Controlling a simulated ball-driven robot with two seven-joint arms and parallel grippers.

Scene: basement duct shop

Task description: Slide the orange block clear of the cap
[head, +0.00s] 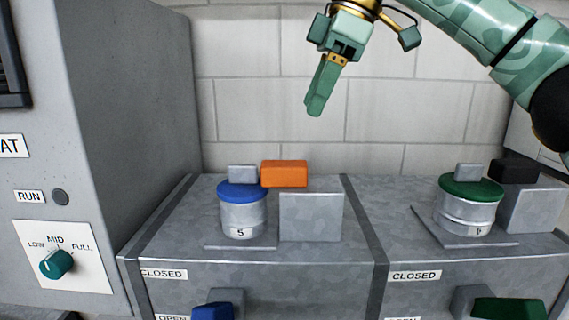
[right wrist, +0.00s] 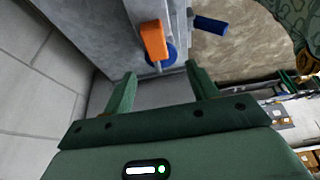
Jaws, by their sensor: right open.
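The orange block (head: 284,174) sits beside the grey knob of the blue cap (head: 240,192), at the top of a grey upright support (head: 311,218). Its left end reaches the cap's right edge; I cannot tell how far it overlaps. The cap tops the metal canister marked 5 (head: 242,217). My right gripper (head: 318,104) is open and empty, above and apart from the block. In the right wrist view, the orange block (right wrist: 153,40) and part of the blue cap (right wrist: 171,53) show beyond the open fingers (right wrist: 162,88). My left gripper is not in view.
A second canister with a green cap (head: 470,189) stands at right beside a black block (head: 514,171). A grey cabinet with a teal dial (head: 56,264) stands at left. A blue handle (head: 213,312) is at the front. A block wall (head: 270,110) closes the back.

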